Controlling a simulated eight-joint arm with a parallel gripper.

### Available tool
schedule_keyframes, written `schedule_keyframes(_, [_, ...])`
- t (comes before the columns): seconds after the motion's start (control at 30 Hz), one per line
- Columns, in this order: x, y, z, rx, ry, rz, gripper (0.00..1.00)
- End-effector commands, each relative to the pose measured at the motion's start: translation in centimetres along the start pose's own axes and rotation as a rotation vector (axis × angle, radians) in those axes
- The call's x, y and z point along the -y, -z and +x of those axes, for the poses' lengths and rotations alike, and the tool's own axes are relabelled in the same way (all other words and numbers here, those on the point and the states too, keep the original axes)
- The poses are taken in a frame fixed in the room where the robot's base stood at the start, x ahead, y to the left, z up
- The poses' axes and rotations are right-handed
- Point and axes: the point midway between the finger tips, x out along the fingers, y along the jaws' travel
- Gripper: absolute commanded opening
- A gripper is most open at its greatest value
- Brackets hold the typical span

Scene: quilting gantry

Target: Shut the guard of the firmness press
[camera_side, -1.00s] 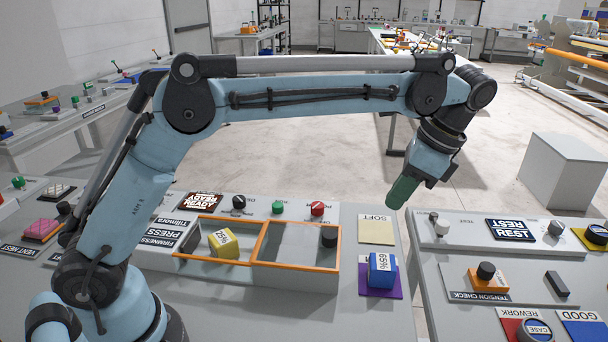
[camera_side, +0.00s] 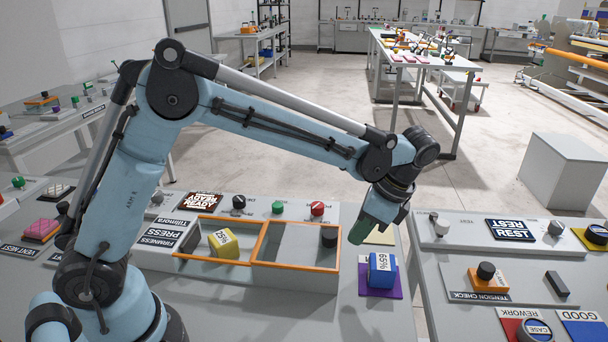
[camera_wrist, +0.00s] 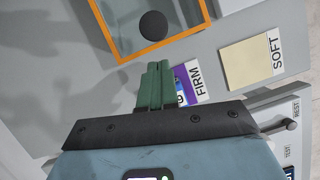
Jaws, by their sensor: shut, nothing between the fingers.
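The firmness press (camera_side: 158,238) has an orange-edged bay on the left with a yellow block (camera_side: 224,243) in it. The guard (camera_side: 297,269) looks like the orange-framed clear panel to the right of that bay, so the block appears uncovered. A black knob (camera_side: 329,236) stands at the guard's right end; it also shows in the wrist view (camera_wrist: 153,25). My gripper (camera_side: 357,236), with green fingers, is shut and empty. In the side view it hangs to the right of the knob and above the table, apart from it. In the wrist view the fingertips (camera_wrist: 157,66) point towards the frame's edge.
A blue block (camera_side: 381,268) sits on the purple FIRM pad just right of my gripper. The yellow SOFT pad (camera_wrist: 252,60) lies behind it. Green and red knobs (camera_side: 317,208) stand behind the guard. The table in front of the press is clear.

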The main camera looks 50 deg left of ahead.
Motion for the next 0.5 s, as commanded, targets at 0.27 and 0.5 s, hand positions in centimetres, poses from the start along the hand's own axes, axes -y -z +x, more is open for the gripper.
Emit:
schedule_keyframes(0.27, [0.0, -1.7, 0.6, 0.0, 0.001, 0.0, 0.0])
schedule_keyframes(0.5, [0.0, -1.7, 0.6, 0.0, 0.001, 0.0, 0.0])
